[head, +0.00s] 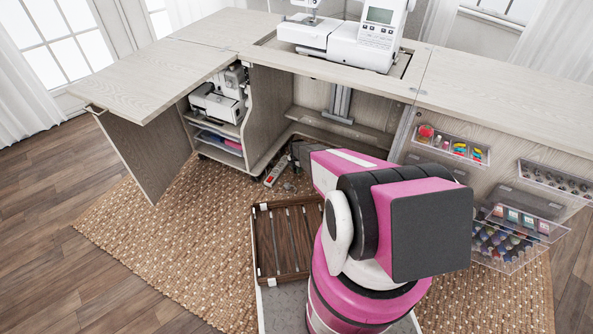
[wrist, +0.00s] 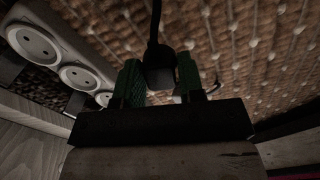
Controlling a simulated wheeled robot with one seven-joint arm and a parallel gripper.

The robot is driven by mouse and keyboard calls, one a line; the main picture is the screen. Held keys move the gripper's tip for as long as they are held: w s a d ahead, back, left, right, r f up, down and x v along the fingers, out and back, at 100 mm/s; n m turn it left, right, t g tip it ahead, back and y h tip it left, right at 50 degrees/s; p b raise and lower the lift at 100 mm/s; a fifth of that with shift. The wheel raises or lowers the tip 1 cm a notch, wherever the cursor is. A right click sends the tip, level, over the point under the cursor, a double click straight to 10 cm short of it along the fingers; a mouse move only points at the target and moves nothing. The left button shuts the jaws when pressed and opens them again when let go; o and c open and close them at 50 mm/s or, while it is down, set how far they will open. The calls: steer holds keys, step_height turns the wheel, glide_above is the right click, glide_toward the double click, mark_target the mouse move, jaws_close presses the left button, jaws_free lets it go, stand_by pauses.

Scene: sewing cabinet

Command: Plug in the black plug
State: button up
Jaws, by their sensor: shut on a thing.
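The black plug (wrist: 160,70) sits between the two green-padded fingers of my gripper (wrist: 160,78) in the wrist view. My gripper is shut on it. Its black cable (wrist: 155,22) runs up from it. The plug's prongs are hidden. A pale power strip (wrist: 58,52) with several round sockets lies left of my gripper, apart from the plug. In the head view the power strip (head: 276,172) lies on the rug under the cabinet, left of my gripper (head: 300,155), which is small and partly hidden by my arm. I cannot make out the plug there.
The open sewing cabinet (head: 150,62) rises around the strip, with a shelf unit (head: 222,148) on its left. A slatted wooden piece (head: 285,240) lies in front. Clear bins (head: 448,146) hang on the right door. The woven rug (head: 150,235) is clear at the left.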

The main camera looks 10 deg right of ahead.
steer(key=shift+r, duration=1.25)
steer(key=shift+a, duration=0.1)
glide_above(281, 164)
steer(key=shift+s, duration=0.2)
stand_by(1.3)
steer(key=shift+f, duration=1.6)
stand_by(2.0)
steer(key=o, duration=1.6)
steer(key=shift+w+a, duration=0.1)
steer(key=shift+w, duration=0.05)
